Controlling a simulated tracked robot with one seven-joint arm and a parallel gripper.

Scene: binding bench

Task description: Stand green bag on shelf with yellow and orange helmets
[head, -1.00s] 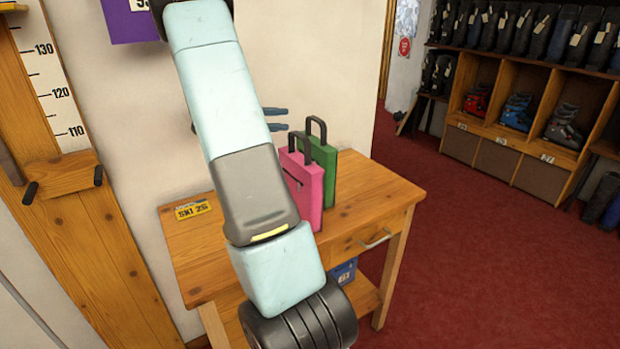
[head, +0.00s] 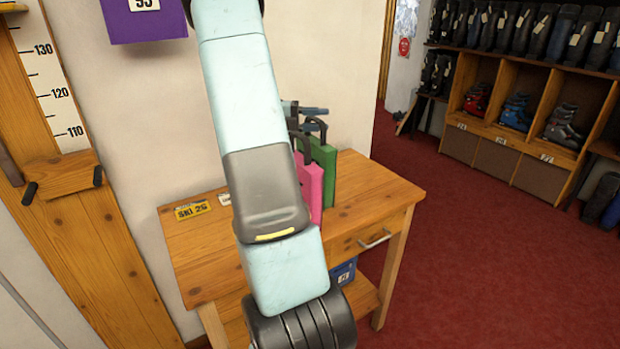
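The green bag (head: 325,172) stands upright on the wooden table, with its dark handle up. The pink bag (head: 314,184) stands beside it on the left, partly hidden by my arm. My gripper (head: 316,118) is at the green bag's handle, seen from the side. Its two dark fingers are apart, one above the other in the picture, and the lower one overlaps the handle top. I cannot tell whether they touch or surround the handle. My arm hides most of the gripper body. No yellow or orange helmet shows, nor the shelf with them.
The wooden table (head: 375,192) has a drawer, a yellow SKI 26 tag (head: 193,209) and a blue box (head: 343,271) below. A purple object (head: 145,24) hangs on the wall at upper left. A boot rack (head: 525,160) stands at far right. Red carpet between is clear.

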